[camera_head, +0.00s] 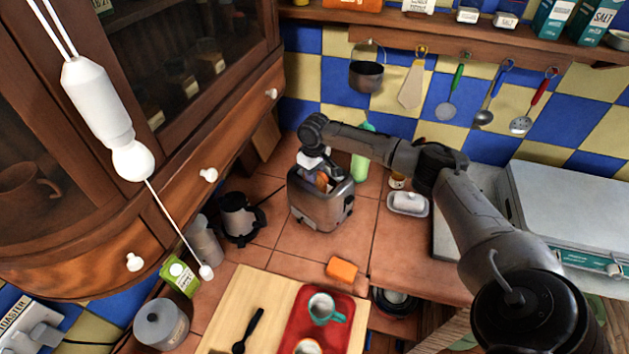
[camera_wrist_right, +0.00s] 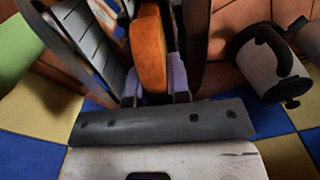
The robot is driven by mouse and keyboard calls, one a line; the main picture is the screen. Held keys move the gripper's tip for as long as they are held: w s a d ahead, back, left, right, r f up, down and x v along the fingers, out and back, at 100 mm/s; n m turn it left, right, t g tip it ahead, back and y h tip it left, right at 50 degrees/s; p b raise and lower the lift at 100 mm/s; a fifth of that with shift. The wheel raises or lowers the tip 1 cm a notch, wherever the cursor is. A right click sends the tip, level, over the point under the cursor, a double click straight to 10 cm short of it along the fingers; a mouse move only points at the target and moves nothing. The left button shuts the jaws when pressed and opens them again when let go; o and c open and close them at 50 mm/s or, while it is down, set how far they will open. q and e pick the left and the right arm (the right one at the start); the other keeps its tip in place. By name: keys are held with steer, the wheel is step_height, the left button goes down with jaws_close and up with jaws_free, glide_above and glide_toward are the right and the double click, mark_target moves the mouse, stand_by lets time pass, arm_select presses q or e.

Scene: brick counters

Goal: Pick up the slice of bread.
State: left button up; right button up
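The slice of bread (camera_head: 322,181) stands upright in the top of a metal toaster (camera_head: 325,207) on the tiled counter; its lower part is hidden in the slot. In the wrist view the orange-brown slice (camera_wrist_right: 149,47) is seen edge-on. My right gripper (camera_head: 317,168) is over the toaster, pointing down. In the wrist view its pale fingers (camera_wrist_right: 156,85) lie on either side of the slice, very close to it. I cannot tell whether they press on it. My left gripper is not in view.
A green bottle (camera_head: 361,152) stands just behind the toaster. An orange block (camera_head: 341,270) and a red tray (camera_head: 346,306) lie nearer. A white lamp (camera_head: 97,105) hangs at left.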

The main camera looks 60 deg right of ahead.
jaws_close()
